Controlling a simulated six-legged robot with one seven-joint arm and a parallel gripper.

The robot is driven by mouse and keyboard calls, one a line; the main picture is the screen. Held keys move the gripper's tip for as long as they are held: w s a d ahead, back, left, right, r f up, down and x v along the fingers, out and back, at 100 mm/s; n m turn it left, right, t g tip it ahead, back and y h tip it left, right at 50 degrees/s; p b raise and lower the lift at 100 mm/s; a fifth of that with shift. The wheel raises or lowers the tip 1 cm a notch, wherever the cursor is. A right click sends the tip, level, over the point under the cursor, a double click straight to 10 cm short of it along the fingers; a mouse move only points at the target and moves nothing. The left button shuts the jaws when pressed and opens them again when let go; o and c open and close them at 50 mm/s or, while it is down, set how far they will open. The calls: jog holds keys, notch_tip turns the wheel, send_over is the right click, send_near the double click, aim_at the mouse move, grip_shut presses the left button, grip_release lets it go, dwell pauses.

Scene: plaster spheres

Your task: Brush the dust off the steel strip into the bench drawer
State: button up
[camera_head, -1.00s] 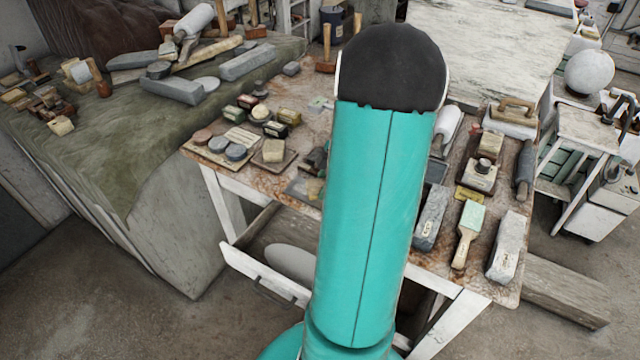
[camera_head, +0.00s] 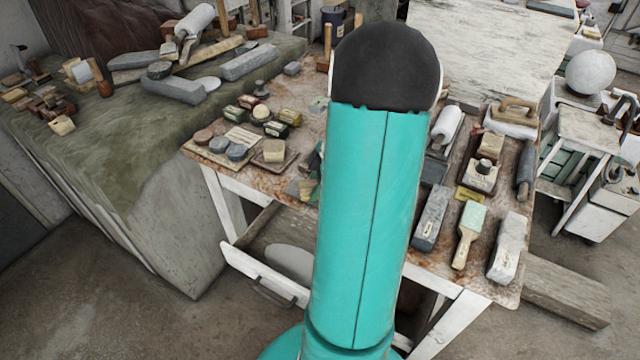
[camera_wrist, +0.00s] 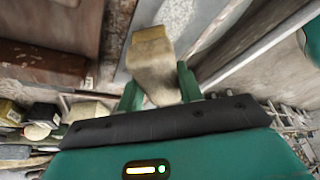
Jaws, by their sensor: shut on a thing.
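My gripper (camera_wrist: 158,88) is shut on a worn beige brush or block (camera_wrist: 152,58), one green finger on each side of it. A smooth blue-grey surface (camera_wrist: 205,18), possibly the steel strip, lies behind the held piece in the wrist view; I cannot tell whether they touch. No dust can be made out. The bench drawer (camera_head: 262,277) is pulled out under the front of the bench, with a pale rounded thing (camera_head: 290,262) inside.
Stones and tins crowd the bench (camera_head: 222,172) left of my arm. A green-headed brush (camera_head: 469,235), grey blocks (camera_head: 432,217) and a plane-like tool (camera_head: 480,175) lie at its right. A cloth-covered block (camera_head: 170,225) stands left. Floor is clear in front.

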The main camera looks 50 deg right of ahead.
jog(key=shift+w+a, duration=0.5)
jog(key=shift+s+d, duration=1.55)
jog(key=shift+s, duration=0.05)
jog(key=shift+w+a, duration=1.55)
jog(key=shift+w, duration=0.05)
